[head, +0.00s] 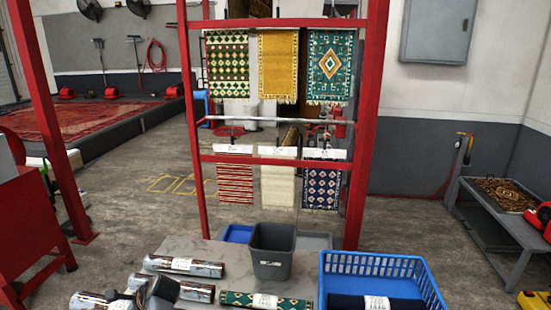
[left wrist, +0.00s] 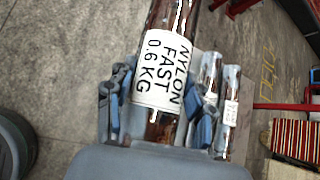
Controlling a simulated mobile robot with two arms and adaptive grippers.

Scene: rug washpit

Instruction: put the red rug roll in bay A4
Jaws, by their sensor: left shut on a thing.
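My left gripper (left wrist: 157,105) is shut around a plastic-wrapped, dark reddish-brown roll (left wrist: 170,18) with a white label reading NYLON FAST 0.6 KG. In the head view the held roll (head: 88,299) is at the bottom left, partly covered by my gripper and cut off by the frame. Whether it is the red rug roll is not certain from its glossy wrap. The red rack (head: 368,130) stands ahead, with white bay tags (head: 234,149) too small to read, so I cannot tell which is A4. My right gripper is not in view.
Two more wrapped rolls (head: 190,267) (head: 188,289) and a green patterned roll (head: 262,301) lie on the table (head: 215,249). A grey bin (head: 271,262) and a blue basket (head: 345,262) with a navy roll stand there. Sample rugs hang on the rack.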

